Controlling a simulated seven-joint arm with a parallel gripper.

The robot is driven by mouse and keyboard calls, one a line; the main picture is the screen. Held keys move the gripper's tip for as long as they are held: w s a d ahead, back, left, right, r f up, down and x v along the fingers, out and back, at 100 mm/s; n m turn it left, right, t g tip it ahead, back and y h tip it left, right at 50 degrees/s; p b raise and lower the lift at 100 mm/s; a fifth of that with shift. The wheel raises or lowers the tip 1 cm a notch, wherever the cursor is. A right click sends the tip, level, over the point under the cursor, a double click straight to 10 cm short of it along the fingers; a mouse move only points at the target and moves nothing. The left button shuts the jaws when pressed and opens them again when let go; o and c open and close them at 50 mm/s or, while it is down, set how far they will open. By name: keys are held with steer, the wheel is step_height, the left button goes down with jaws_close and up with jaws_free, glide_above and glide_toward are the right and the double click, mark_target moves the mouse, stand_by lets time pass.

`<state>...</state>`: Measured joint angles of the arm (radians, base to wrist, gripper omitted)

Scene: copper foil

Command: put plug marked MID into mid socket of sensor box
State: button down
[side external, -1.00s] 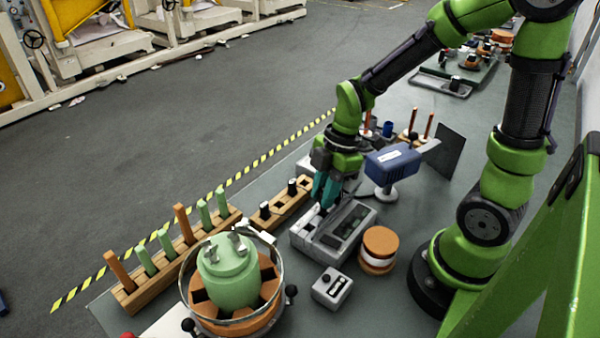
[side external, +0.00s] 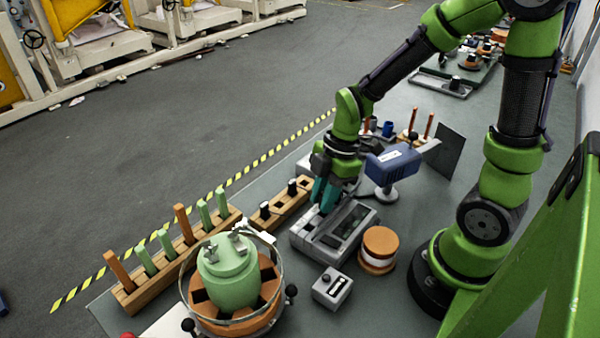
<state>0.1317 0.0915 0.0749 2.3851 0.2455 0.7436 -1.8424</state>
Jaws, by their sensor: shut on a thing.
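The grey sensor box (side external: 307,244) lies on the bench near the middle, with a dark panel on its right part. My gripper (side external: 326,196) has teal fingers pointing down over the back left part of the box. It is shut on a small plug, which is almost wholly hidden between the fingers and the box. The MID marking cannot be read. The sockets under the fingers are hidden, so I cannot tell whether the plug is in one.
A wooden rack (side external: 262,228) with black-topped pieces stands behind left of the box. An orange-and-white spool (side external: 379,245) and a small grey switch box (side external: 332,288) are close in front. A blue device on a stand (side external: 393,163) is right of my gripper. A green pot (side external: 228,275) stands front left.

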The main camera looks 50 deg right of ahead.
steer(key=shift+f, duration=0.6)
steer(key=c, duration=0.9)
jaws_free()
steer(key=shift+s, duration=0.15)
steer(key=shift+c, duration=0.4)
steer(key=shift+o, duration=0.3)
steer(key=shift+a+r, duration=0.1)
steer(key=shift+c, duration=0.3)
